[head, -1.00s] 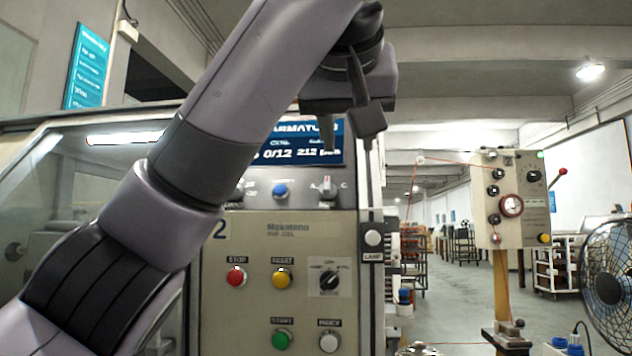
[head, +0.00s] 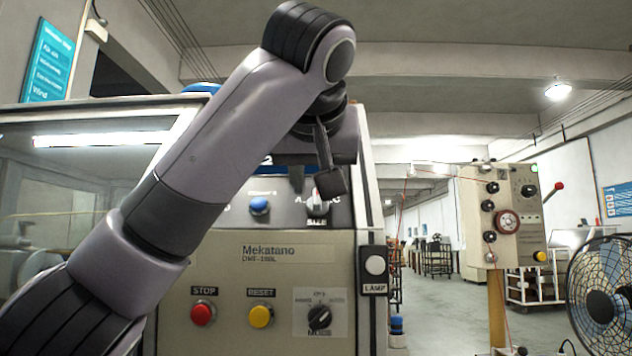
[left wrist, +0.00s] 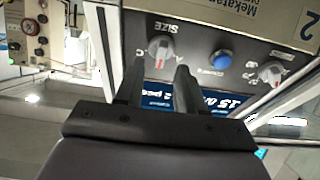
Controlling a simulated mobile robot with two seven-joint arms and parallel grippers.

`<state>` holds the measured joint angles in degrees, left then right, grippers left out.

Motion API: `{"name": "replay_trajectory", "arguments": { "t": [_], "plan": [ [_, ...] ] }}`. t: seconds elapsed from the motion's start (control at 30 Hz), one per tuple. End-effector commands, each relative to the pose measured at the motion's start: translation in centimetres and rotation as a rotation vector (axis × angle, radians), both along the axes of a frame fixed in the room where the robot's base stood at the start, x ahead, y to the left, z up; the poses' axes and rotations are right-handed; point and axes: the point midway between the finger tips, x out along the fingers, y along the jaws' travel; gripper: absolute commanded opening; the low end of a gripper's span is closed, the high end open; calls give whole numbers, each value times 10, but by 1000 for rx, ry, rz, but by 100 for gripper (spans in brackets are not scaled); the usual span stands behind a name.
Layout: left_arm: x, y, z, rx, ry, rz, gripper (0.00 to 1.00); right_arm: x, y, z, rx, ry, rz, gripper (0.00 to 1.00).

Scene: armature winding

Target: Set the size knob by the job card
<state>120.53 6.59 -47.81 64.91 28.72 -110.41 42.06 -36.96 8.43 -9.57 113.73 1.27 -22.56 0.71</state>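The SIZE knob (head: 317,205) is a grey knob on the sloped upper panel of the winding machine, with letters A and C beside it. It also shows in the left wrist view (left wrist: 160,47), upside down, with its red-marked end towards the display (left wrist: 205,103). My left gripper (left wrist: 157,70) is open and empty. Its fingertips are just short of the knob, which appears between them and apart from them. In the head view the left gripper and arm cover most of the display. I cannot make out a job card. My right gripper is not in view.
Below are a red STOP button (head: 203,313), a yellow RESET button (head: 261,317) and a black mode switch (head: 319,317). A LAMP box (head: 375,268) is at the right edge. A fan (head: 600,300) stands far right.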

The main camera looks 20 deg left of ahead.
Motion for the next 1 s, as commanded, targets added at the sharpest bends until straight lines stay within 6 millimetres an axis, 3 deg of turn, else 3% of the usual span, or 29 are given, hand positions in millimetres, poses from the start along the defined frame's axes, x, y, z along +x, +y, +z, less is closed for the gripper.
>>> {"name": "replay_trajectory", "arguments": {
  "t": [0.2,0.5,0.53,0.63,1.0],
  "plan": [
    [21,6,-9,0,1,1,38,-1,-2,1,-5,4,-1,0],
    [24,7,-11,-1,2,0,38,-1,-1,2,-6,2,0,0],
    [24,7,-11,0,1,0,35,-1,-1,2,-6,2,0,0],
    [24,7,-11,0,1,0,2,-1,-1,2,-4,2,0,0],
    [24,7,-10,33,11,-24,2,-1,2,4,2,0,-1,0]
  ]
}}
